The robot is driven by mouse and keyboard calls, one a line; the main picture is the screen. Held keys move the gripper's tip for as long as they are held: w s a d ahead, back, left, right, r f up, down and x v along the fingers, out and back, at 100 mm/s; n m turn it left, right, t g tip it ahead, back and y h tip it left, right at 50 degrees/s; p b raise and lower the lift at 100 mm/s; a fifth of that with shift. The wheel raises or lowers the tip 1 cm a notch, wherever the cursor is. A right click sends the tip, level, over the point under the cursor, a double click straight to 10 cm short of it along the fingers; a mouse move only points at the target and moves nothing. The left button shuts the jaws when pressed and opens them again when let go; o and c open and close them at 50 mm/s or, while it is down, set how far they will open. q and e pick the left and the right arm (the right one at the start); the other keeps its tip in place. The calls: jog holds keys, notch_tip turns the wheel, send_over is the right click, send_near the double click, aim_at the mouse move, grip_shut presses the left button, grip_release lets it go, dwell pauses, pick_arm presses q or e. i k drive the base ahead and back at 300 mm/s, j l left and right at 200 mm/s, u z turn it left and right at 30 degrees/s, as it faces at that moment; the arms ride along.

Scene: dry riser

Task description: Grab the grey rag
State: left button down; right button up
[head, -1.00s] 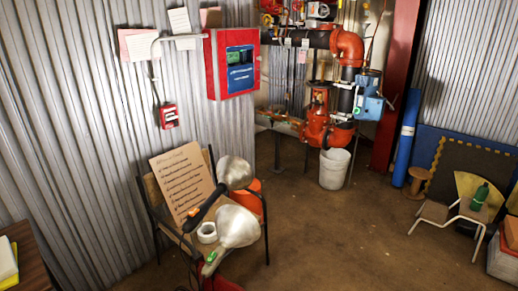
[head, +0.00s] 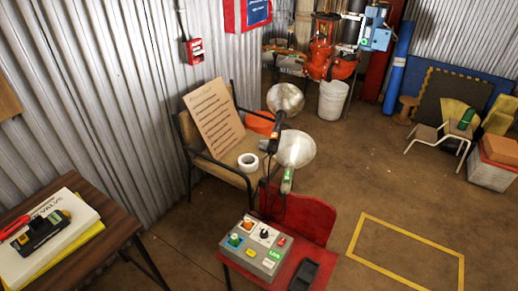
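I cannot make out a grey rag in the head view. Neither of my grippers is in view.
A dark wooden table (head: 122,212) with binders and tools is at lower left. A red chair (head: 308,222) holds a control box (head: 255,246). Behind it, a bench (head: 222,166) bears a board, tape and lamps. Open floor with a yellow outline (head: 408,234) lies right.

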aim_at(263, 146)
jog(key=l+u, duration=0.15)
jog(key=u, duration=0.3)
jog(key=l+u, duration=0.2)
jog(key=u, duration=0.25)
jog(key=l+u, duration=0.2)
jog(key=u, duration=0.25)
jog(key=l+u, duration=0.2)
jog(key=u, duration=0.2)
jog(key=k+l+u, duration=0.2)
jog(key=l, duration=0.35)
jog(key=k+l+u, duration=0.2)
jog(key=l, duration=0.35)
jog(key=k+l+u, duration=0.2)
jog(key=k+l, duration=0.15)
jog(key=l, duration=0.15)
jog(key=k+l+u, duration=0.2)
jog(key=l, duration=0.25)
jog(key=k, duration=0.1)
